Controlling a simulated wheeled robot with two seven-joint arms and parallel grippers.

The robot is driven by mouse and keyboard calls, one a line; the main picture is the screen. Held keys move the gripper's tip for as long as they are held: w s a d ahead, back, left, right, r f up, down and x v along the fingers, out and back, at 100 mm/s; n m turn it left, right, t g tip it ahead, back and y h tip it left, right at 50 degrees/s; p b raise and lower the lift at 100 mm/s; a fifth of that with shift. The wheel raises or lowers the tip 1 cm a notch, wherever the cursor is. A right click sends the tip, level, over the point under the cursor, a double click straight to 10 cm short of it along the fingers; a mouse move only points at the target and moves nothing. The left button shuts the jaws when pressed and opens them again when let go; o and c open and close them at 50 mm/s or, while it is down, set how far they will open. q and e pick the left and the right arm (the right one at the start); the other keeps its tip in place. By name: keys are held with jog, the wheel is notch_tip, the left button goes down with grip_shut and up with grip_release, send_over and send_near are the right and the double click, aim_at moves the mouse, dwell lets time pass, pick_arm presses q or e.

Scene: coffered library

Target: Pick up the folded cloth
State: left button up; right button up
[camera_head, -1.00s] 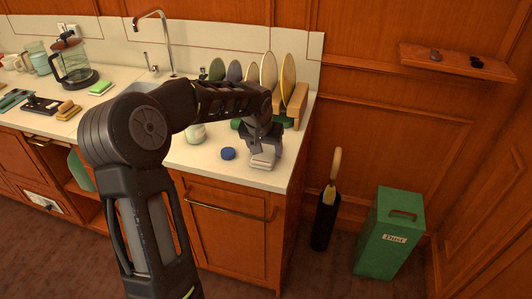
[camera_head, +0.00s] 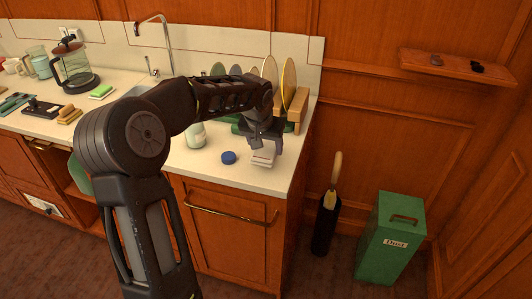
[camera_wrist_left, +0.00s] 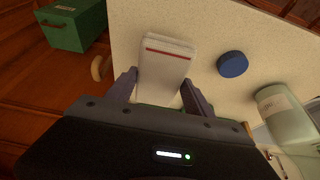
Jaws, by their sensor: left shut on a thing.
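The folded cloth (camera_head: 262,158) is a small, pale, flat stack at the right end of the counter. In the left wrist view the cloth (camera_wrist_left: 167,60) shows a red stripe across it. My left gripper (camera_head: 264,138) comes down over the cloth from above. In the left wrist view its two fingers (camera_wrist_left: 160,92) stand at either side of the cloth's near end, shut on it. The near end of the cloth is partly hidden by the gripper. I cannot tell whether the cloth is clear of the counter. My right gripper is not in view.
A blue round lid (camera_head: 228,158) and a pale jar (camera_head: 195,136) stand left of the cloth. Plates in a wooden rack (camera_head: 299,112) stand close behind my gripper. The counter's front edge (camera_head: 225,183) is near. A green dust bin (camera_head: 391,238) stands on the floor at right.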

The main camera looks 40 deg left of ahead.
aim_at(266, 147)
pick_arm(q)
notch_tip(266, 147, up, 7)
jog(key=shift+r, duration=0.1)
dwell(0.6)
